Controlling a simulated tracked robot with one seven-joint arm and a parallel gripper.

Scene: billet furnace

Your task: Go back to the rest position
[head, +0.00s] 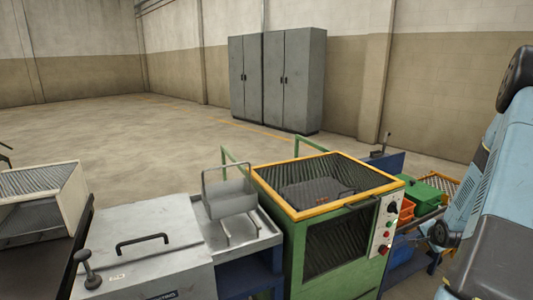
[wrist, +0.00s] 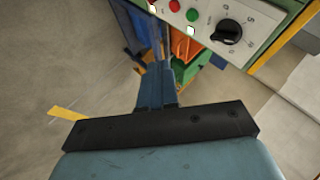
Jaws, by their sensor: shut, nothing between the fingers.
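My gripper (wrist: 158,88) shows in the wrist view beyond its dark crossbar, its fingers together at the middle with nothing between them. It is over the right side of the green furnace cabinet, near the control panel (wrist: 213,22) with its black knob and buttons. In the head view my pale blue arm stands at the right edge, and the gripper itself is out of that picture. The green cabinet (head: 342,246) with its yellow-framed mesh top stands at centre right, its control panel (head: 386,222) on the right side.
An orange bin (head: 406,209) and a green box (head: 421,197) sit right of the cabinet, close to my arm. Grey lockers (head: 278,80) are at the back wall. The floor behind is clear.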

